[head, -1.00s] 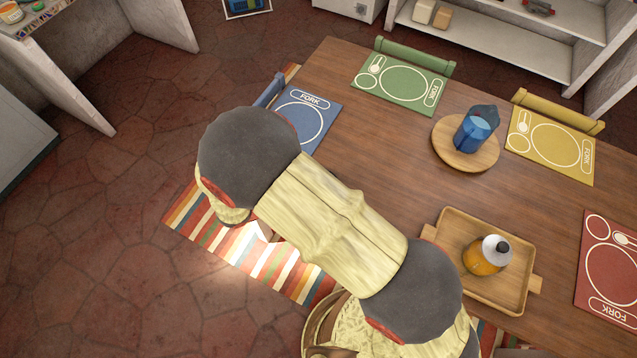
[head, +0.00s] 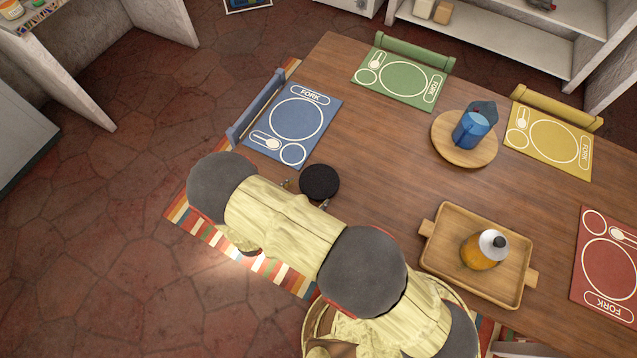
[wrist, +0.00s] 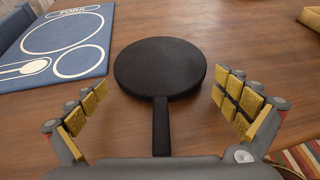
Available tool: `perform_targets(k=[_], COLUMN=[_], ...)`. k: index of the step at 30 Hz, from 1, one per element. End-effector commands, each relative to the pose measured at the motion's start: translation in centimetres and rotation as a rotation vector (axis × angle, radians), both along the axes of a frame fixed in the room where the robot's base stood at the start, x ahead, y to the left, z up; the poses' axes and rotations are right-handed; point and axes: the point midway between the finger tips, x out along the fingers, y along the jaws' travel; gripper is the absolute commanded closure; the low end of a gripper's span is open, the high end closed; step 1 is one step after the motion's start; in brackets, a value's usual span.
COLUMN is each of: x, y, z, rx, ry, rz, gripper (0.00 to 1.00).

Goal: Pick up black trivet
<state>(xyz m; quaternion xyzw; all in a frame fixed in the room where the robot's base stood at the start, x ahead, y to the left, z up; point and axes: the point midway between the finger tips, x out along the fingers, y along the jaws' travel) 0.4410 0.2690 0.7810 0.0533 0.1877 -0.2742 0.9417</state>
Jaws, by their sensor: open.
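The black trivet (head: 319,182) is a flat round disc lying on the wooden table, just right of the blue placemat. In the wrist view the trivet (wrist: 160,68) shows whole, with a short handle pointing toward me. My gripper (wrist: 158,105) is open, its gold-padded fingers on either side of the handle and the near part of the disc. In the head view only the fingertips of my gripper (head: 305,194) show beside the trivet; my arm hides the rest.
The blue placemat (head: 297,120) lies close to the left of the trivet. A wooden tray (head: 452,224) with an orange bottle (head: 484,250) stands to the right. A blue pitcher (head: 471,130) stands on a round board (head: 447,146). The table between them is clear.

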Motion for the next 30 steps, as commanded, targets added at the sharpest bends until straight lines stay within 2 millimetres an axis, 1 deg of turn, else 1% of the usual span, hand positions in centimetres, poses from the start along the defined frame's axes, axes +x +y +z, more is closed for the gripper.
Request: perform_targets(k=[1, 4, 11, 30], x=[0.45, 0.90, 0.96, 0.94], y=[-0.35, -0.55, -0.55, -0.60], z=[-0.26, -0.43, -0.41, -0.43], rx=[0.000, 0.001, 0.002, 0.001], ry=[0.000, 0.000, -0.001, 0.000], rz=[-0.003, 0.000, 0.000, 0.000], gripper=[0.00, 0.00, 0.00, 0.36])
